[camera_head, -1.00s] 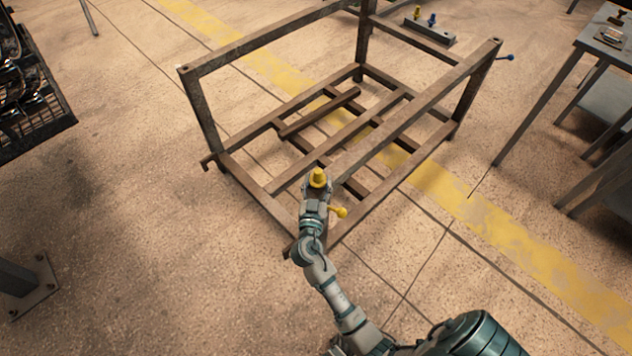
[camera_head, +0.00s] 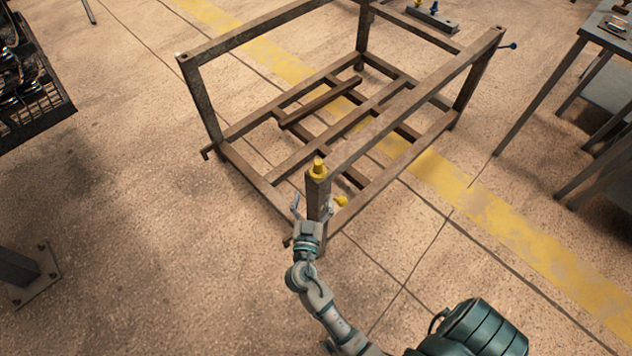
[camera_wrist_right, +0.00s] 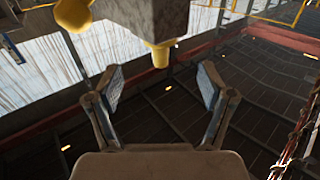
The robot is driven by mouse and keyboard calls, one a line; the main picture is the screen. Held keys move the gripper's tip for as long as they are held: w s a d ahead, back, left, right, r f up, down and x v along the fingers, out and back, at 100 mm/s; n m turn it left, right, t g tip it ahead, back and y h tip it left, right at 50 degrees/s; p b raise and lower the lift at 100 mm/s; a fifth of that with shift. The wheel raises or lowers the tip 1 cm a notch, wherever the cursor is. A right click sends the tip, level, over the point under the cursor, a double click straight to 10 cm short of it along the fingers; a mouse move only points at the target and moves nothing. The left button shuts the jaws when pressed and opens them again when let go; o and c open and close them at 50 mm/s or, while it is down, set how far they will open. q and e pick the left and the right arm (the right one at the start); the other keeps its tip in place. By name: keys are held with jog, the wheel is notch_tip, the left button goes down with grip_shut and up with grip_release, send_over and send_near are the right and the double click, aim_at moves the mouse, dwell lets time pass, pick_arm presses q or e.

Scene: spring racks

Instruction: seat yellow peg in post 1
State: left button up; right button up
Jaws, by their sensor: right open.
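The yellow peg (camera_head: 318,169) stands upright on top of the near corner post (camera_head: 317,193) of the brown metal rack. How deep it sits cannot be told. A yellow round-ended knob (camera_head: 341,200) sticks out of the post's side and also shows in the wrist view (camera_wrist_right: 73,14). My right gripper (camera_head: 312,205) is open and empty, its fingers apart, below the peg on the near side of the post. In the right wrist view its two fingers (camera_wrist_right: 163,88) are spread; a yellow end (camera_wrist_right: 160,54) projects from the grey post above them. My left gripper is out of view.
The rack's rails (camera_head: 405,100) run away from the near post. A table (camera_head: 590,50) stands right, a dark basket (camera_head: 35,110) left.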

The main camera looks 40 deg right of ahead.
jog(key=shift+v, duration=1.4)
